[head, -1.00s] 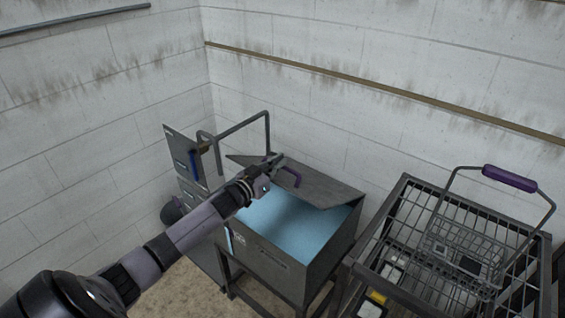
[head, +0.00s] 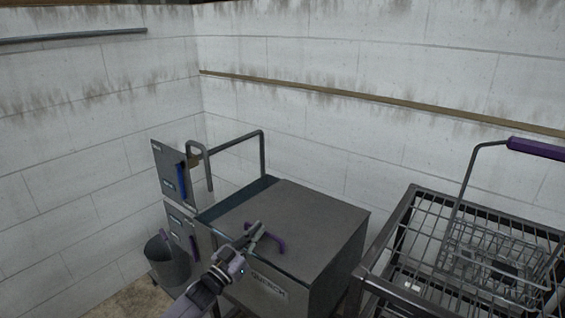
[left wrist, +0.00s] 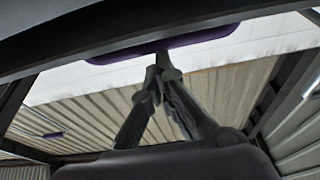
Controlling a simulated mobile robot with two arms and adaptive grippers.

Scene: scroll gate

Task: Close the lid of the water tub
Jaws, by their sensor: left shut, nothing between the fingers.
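The grey metal water tub (head: 322,262) stands in front of the back wall. Its flat grey lid (head: 310,205) lies across the top, and a narrow dark blue strip shows along its left rear edge. The purple lid handle (head: 276,243) is near the lid's front edge. My left gripper (head: 257,233) is shut and empty, with its fingertips just left of the handle; whether they touch it I cannot tell. In the left wrist view the shut fingertips (left wrist: 162,62) point up toward the purple handle (left wrist: 190,42). My right gripper is not in view.
A wire cart (head: 400,240) with a purple-handled wire basket (head: 500,250) stands close on the tub's right. A bent grey pipe (head: 240,142) and an upright panel (head: 168,172) are behind left. A grey bucket (head: 168,262) is at the left.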

